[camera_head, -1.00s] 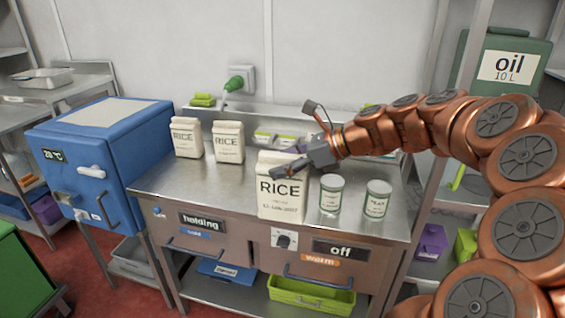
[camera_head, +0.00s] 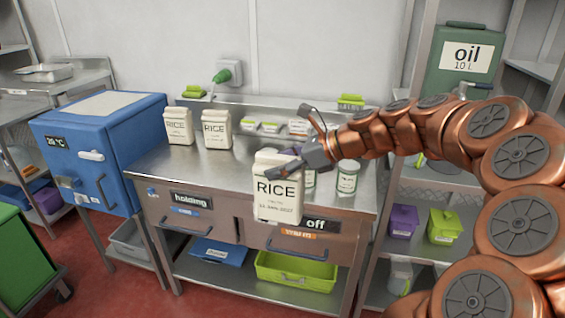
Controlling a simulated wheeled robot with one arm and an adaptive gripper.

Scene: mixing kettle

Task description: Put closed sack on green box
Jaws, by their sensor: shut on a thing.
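My gripper (camera_head: 275,171) is shut on the top of a white rice sack (camera_head: 277,203) and holds it upright at the counter's front edge. The sack covers part of the drawer front and the knob there. Its top is partly hidden by the gripper. Two more rice sacks, one (camera_head: 178,127) at the left and another (camera_head: 217,129) beside it, stand at the back left of the counter. A large green box (camera_head: 25,250) stands on the floor at the left edge, partly cut off. A lime green bin (camera_head: 295,273) sits on the shelf under the counter.
Two cans, one (camera_head: 347,177) clear and one mostly hidden, stand behind the held sack on the steel counter (camera_head: 190,165). A blue cabinet (camera_head: 105,140) stands left of it. A rack at right holds a green oil container (camera_head: 463,62). Red floor lies open in front.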

